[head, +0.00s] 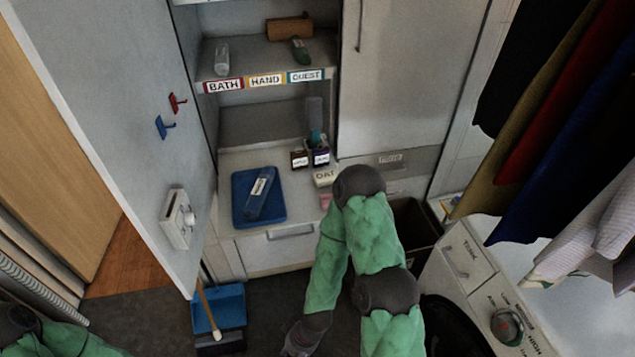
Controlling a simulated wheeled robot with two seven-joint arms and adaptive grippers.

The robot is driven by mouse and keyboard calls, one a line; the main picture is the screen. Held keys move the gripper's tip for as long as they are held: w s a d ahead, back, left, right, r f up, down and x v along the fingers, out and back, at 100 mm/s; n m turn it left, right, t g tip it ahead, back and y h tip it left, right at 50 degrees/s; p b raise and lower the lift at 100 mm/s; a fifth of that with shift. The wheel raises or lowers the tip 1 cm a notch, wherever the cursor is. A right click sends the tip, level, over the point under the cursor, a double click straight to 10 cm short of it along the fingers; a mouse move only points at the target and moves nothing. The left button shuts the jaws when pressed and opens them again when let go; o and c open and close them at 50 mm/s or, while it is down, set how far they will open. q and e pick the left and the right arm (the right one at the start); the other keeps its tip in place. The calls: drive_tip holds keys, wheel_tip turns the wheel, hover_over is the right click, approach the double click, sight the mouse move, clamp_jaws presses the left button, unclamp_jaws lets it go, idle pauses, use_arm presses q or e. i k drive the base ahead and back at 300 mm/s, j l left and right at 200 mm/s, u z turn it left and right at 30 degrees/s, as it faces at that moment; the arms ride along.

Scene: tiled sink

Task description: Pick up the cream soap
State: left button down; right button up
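A cream soap (325,176) with dark lettering that seems to read "OAT" lies on the cabinet counter, right of the blue tray. Its right end is close to or behind my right arm's dark elbow joint in the picture. My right arm folds over at that elbow and its forearm hangs down. My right gripper (296,345) is low at the bottom edge, well below the counter and away from the soap. It is partly cut off, so its finger state is unclear. My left arm shows only at the bottom left corner; its gripper is out of view.
A blue tray (237,214) holds a bottle (260,194). Two small dark labelled containers (299,158) (320,157) stand behind the soap. A pink item (326,201) lies before it, partly hidden. An open door (130,110) stands left; a washing machine (470,265) stands right.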

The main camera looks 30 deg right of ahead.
sight(325, 178)
drive_tip(key=j+z, duration=0.2)
drive_tip(key=j, duration=0.25)
drive_tip(key=j+z, duration=0.15)
drive_tip(key=j, duration=0.35)
drive_tip(key=k+j+z, duration=0.2)
drive_tip(key=j, duration=0.25)
drive_tip(key=z, duration=1)
drive_tip(key=i+j, duration=0.05)
